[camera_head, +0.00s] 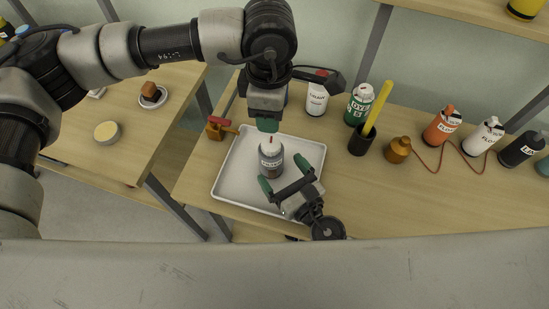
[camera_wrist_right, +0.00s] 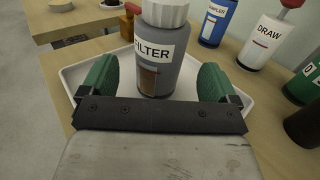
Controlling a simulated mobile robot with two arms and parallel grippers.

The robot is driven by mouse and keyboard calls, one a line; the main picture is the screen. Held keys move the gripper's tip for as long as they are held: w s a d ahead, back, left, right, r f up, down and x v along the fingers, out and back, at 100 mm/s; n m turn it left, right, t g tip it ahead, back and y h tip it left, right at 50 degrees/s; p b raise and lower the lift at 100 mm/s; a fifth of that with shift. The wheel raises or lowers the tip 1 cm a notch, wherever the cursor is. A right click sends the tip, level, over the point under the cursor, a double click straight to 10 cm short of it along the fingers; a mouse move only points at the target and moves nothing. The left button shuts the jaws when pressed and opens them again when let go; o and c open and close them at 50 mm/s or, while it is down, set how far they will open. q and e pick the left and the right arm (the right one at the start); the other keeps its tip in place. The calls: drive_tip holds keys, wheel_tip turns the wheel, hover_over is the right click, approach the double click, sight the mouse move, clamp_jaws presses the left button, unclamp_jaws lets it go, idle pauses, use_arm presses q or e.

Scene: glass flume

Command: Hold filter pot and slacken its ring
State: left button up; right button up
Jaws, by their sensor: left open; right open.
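The filter pot (camera_head: 271,160) is a grey bottle with a white FILTER label, standing upright in the white tray. It also shows in the right wrist view (camera_wrist_right: 175,75), where its pale ring (camera_wrist_right: 165,12) is cut by the top edge. My left gripper (camera_head: 268,126) hangs above and just behind the pot, pointing down with green fingertips. It is open and holds nothing. My right gripper (camera_head: 284,174) is open and low at the front right of the pot. In its wrist view the green fingers stand either side of the pot, which is just ahead, with no clear contact.
The white tray (camera_head: 228,175) sits on the wooden bench. A red-handled brass valve (camera_head: 217,128) is at its left corner. Behind stand a DRAW bottle (camera_head: 316,98), a green DYE bottle (camera_head: 357,104) and a black cup (camera_head: 361,140). Bare bench (camera_head: 400,190) lies right.

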sight(271, 143)
drive_tip(key=shift+x, duration=2.3)
drive_tip(key=shift+c, duration=0.2)
drive_tip(key=c, duration=0.9)
use_arm(q)
drive_tip(key=shift+o, duration=0.6)
use_arm(e)
drive_tip(key=shift+c, duration=0.8)
use_arm(q)
drive_tip(key=shift+o, duration=1)
drive_tip(key=m, duration=0.2)
drive_tip(key=f+m, duration=0.1)
drive_tip(key=shift+f+m, duration=0.25)
drive_tip(key=shift+m, duration=0.15)
drive_tip(key=m, duration=0.1)
drive_tip(key=f+m, duration=0.1)
drive_tip(key=m, duration=0.1)
drive_tip(key=shift+f+m, duration=0.25)
drive_tip(key=shift+m, duration=0.05)
drive_tip(key=shift+f, duration=3.45)
